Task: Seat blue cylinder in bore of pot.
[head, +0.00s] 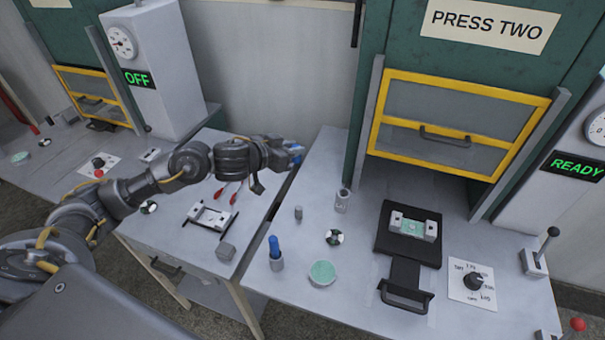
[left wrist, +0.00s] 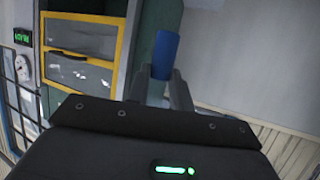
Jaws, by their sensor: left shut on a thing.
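My left gripper (head: 289,149) is shut on a blue cylinder (head: 296,156), held in the air near the gap between the two benches. In the left wrist view the blue cylinder (left wrist: 165,52) sticks out beyond the two fingertips of my left gripper (left wrist: 163,80). A grey pot (head: 342,204) with a dark opening on top stands on the right bench, to the right of and lower in the picture than the gripper. My right gripper is not in view.
On the right bench (head: 340,290) are a small grey cylinder (head: 298,213), a black-white disc (head: 334,238), a green-topped dish (head: 322,273) and a black tray (head: 390,240) before the press. The yellow-framed press guard (head: 455,120) stands behind. A grey fixture (head: 212,218) lies on the left bench.

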